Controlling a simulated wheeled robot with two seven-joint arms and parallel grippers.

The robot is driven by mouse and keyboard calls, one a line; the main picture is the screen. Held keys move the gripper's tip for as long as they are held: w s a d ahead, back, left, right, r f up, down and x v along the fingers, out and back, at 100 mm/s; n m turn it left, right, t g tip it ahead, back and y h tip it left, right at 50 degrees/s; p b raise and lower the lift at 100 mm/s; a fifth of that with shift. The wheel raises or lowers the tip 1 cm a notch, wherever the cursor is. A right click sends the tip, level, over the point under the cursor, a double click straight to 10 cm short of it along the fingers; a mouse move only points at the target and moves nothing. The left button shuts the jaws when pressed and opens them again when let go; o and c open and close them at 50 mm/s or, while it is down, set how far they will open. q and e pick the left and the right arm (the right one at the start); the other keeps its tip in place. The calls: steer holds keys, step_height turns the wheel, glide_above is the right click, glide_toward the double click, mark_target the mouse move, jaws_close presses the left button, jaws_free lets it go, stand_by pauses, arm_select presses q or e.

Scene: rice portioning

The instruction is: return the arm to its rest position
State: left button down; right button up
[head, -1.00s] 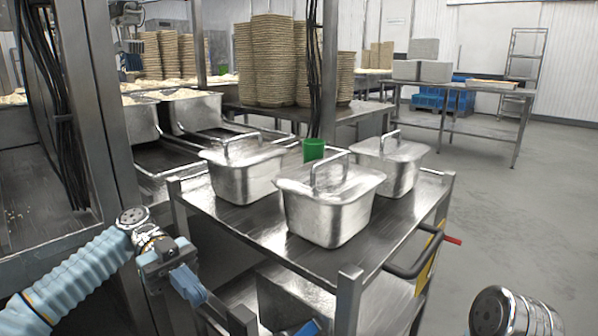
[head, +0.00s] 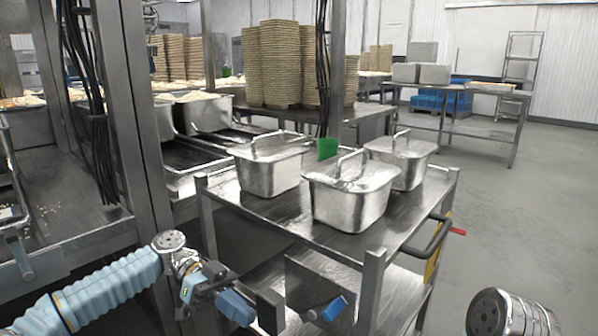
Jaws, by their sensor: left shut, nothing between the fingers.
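My left gripper (head: 240,305) is at the lower left of the head view, in front of the metal cart (head: 255,228) and below its top. It is shut, with nothing seen in it. It is apart from the lidded steel pans. My pale blue ribbed left arm runs in from the lower left corner. Only a metal wrist part of my right arm shows at the lower right; the right gripper is out of view.
Three lidded steel pans, at left (head: 268,175), front (head: 350,205) and right (head: 408,168), and a green cup (head: 327,148) stand on the cart. A grey post (head: 142,150) rises behind my left arm. Open floor (head: 530,215) lies at right.

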arm_select(q)
steer(key=d+f+n+t+p, duration=0.2)
steer(key=d+f+n+t, duration=0.1)
steer(key=d+f+n, duration=0.65)
steer(key=s+d+f+n+t+y+p, duration=0.1)
steer(key=s+f+n+y, duration=0.15)
steer(key=f, duration=0.55)
steer(key=s+d+f+n+t+y+p, duration=0.1)
steer(key=s+d+f+n+t, duration=0.15)
steer(key=f, duration=0.55)
steer(key=s+a+f+n+t+y, duration=0.2)
steer(key=s+a+f+n, duration=0.2)
steer(key=a+f, duration=0.2)
steer(key=s+a+f+n+t+y+p, duration=0.1)
steer(key=s+a+f+n+y, duration=0.2)
steer(key=a, duration=0.5)
step_height(320, 180, down, 3)
steer(key=shift+s+a+f+n+t+p, duration=0.15)
steer(key=shift+s+n+t+p, duration=0.2)
steer(key=shift+s+n, duration=0.45)
steer(key=shift+w, duration=0.2)
